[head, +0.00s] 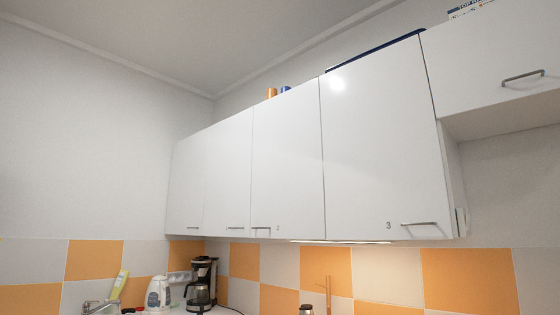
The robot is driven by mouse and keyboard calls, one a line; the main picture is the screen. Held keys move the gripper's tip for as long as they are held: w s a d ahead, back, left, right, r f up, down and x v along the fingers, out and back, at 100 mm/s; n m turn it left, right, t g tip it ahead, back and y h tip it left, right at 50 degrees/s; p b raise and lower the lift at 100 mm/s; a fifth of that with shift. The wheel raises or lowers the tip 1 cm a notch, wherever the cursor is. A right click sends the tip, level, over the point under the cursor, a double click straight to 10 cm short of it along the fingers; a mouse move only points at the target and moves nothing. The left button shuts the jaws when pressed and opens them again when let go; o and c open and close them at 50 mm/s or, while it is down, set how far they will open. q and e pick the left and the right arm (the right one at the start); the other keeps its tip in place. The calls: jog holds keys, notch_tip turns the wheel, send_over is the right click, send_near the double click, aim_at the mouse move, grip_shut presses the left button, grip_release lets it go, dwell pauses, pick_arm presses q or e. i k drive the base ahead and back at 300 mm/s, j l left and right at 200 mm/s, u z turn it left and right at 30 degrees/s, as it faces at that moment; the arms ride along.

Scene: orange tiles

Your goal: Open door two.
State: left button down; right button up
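Door two (287,160) is a white upper cabinet door in the middle of the row, with a small "2" (278,228) near its bottom edge. Its bar handle (261,228) is at its lower left corner. The door looks shut, flush with its neighbours. Neither of my grippers is in view.
Door three (375,140), marked "3", is to the right with its handle (420,224); other shut doors (228,170) are to the left. Below stand a coffee maker (201,285), a white kettle (158,294) and a tap (100,306). Space in front of the doors looks clear.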

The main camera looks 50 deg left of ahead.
aim_at(288, 189)
jog(key=u, duration=1.7)
jog(key=i+j, duration=0.6)
jog(key=i+j+z, duration=0.15)
jog(key=i+j, duration=1.05)
jog(key=j, duration=0.2)
